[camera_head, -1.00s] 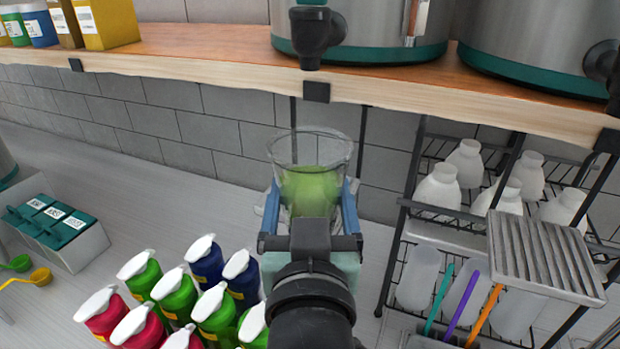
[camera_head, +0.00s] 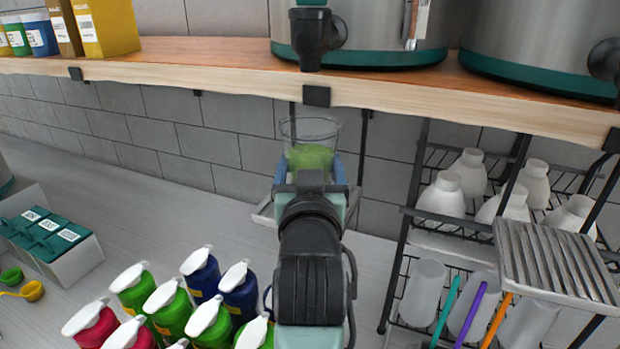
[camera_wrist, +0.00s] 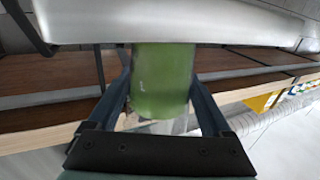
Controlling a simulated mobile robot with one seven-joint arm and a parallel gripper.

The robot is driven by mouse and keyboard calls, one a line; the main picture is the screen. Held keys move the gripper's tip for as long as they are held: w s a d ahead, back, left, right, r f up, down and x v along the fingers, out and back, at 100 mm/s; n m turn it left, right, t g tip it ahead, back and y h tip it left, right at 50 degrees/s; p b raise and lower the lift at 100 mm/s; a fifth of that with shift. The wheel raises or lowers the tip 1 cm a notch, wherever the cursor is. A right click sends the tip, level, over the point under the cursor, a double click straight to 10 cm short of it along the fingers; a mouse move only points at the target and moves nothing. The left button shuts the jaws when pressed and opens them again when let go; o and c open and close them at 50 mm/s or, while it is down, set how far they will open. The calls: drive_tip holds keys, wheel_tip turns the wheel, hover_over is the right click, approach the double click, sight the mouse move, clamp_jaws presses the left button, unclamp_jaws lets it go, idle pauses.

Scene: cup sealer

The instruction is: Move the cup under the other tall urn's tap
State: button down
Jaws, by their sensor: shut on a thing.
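A clear cup (camera_head: 310,135) with green contents is held by my gripper (camera_head: 309,168), below the shelf front and under the left urn's tap. In the wrist view the green cup (camera_wrist: 163,80) sits between the two fingers of my gripper (camera_wrist: 162,92), which are shut on it. The left tall urn (camera_head: 440,22) stands on the shelf with its black tap (camera_head: 312,38) at the front. The right urn (camera_head: 545,40) stands beside it, its black tap (camera_head: 606,60) near the right picture edge. My arm hides the cup's lower part in the head view.
The wooden shelf (camera_head: 200,62) spans the scene above the counter. Bottles with white lids (camera_head: 165,305) stand at lower left. A wire rack (camera_head: 408,240) with white bottles and a grooved drip tray (camera_head: 556,262) is at right. Cartons (camera_head: 105,25) stand on the shelf's left end.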

drive_tip(key=shift+f, duration=0.1)
drive_tip(key=shift+f, duration=0.1)
drive_tip(key=shift+f, duration=0.15)
unclamp_jaws()
